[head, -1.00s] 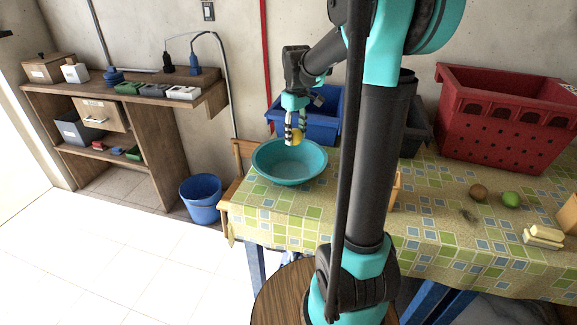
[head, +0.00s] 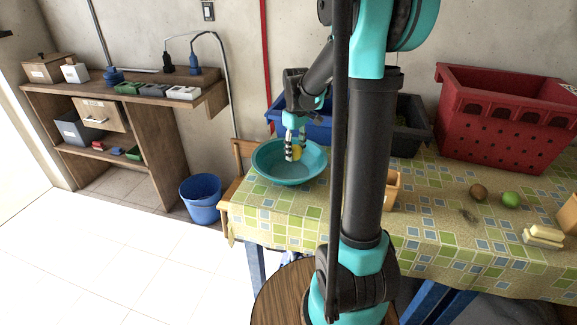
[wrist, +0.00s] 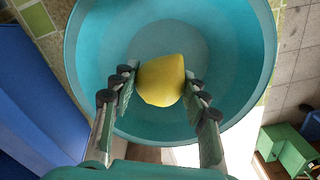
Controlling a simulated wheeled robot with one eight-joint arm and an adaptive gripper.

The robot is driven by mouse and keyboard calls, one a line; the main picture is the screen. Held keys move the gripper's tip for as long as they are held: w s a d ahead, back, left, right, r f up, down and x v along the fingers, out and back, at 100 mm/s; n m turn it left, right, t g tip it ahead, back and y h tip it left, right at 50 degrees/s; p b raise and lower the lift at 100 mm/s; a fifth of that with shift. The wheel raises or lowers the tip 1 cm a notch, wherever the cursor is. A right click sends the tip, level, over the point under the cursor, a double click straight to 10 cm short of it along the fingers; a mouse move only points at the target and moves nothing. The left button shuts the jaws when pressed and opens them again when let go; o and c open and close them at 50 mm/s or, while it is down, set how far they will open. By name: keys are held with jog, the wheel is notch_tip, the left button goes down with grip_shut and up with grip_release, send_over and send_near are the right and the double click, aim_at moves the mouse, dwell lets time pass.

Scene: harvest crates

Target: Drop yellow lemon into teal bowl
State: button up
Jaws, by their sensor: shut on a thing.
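The yellow lemon (wrist: 161,80) is held between the two fingers of my gripper (wrist: 158,88), seen close in the wrist view. In the head view the lemon (head: 296,153) shows between the fingertips of my gripper (head: 295,152), low over the teal bowl. The teal bowl (head: 275,178) stands on the table's left end. In the wrist view the bowl (wrist: 90,60) lies right behind the lemon and looks otherwise empty. I cannot tell whether the lemon touches the bowl.
A blue crate (head: 318,133) stands just behind the bowl, with a dark crate (head: 412,138) beside it. A red crate (head: 500,125) is at the back right.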

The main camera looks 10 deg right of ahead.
jog(key=o, duration=1.3)
notch_tip(320, 180, up, 12)
jog(key=shift+r, duration=0.1)
